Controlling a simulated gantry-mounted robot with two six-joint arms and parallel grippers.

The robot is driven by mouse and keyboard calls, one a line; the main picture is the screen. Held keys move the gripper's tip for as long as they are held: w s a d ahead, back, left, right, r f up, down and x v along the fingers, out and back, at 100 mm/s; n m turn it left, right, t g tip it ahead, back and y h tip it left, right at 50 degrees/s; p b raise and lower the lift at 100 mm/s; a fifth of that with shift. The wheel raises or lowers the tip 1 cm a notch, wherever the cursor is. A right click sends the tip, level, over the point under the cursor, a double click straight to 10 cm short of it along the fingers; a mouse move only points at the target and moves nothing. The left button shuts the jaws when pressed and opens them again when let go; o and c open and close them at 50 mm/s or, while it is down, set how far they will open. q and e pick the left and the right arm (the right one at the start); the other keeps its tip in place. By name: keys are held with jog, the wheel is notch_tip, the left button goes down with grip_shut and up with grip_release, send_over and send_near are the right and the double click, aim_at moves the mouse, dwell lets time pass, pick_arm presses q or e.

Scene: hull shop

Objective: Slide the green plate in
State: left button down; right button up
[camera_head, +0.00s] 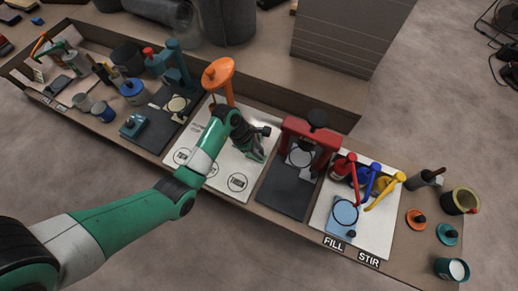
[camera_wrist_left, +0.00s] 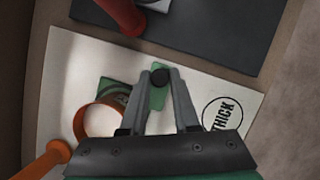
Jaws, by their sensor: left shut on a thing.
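The green plate (camera_wrist_left: 157,99) has a black knob and sits between the fingers of my left gripper (camera_wrist_left: 161,80) in the left wrist view. The gripper is shut on it; the fingers cover part of it. In the head view my left gripper (camera_head: 256,139) is low over the white board (camera_head: 215,178), and the green plate (camera_head: 256,155) shows just below it. An orange ring (camera_wrist_left: 101,121) is beside the left finger in the wrist view. It belongs to an orange stand (camera_head: 219,72). I cannot tell whether the plate touches the board. My right gripper is out of view.
The board carries round printed marks, one reading THICK (camera_wrist_left: 222,113). A red press (camera_head: 310,143) on a dark base stands to the right. A teal press (camera_head: 177,67) stands to the left. Red, blue and yellow levers (camera_head: 385,190) are farther right.

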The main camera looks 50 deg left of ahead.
pick_arm(q)
jog(key=a+p, duration=0.1)
jog(key=s+a+p, duration=0.1)
jog(key=a, duration=0.1)
jog(key=s+a+p, duration=0.1)
jog(key=a, duration=0.1)
jog(key=shift+s+a+r, duration=0.15)
jog(key=shift+r, duration=0.15)
jog(key=s+a, duration=0.1)
jog(key=a, duration=0.1)
jog(key=s+a, duration=0.1)
jog(key=a, duration=0.1)
jog(key=a+p, duration=0.1)
jog(key=a, duration=0.1)
jog(key=shift+s+a+f, duration=0.2)
jog(key=shift+s+f, duration=0.05)
jog(key=shift+s, duration=0.15)
jog(key=c, duration=1.1)
grip_release()
jog(key=o, duration=0.4)
jog(key=shift+a, duration=0.15)
jog(key=shift+o, duration=0.2)
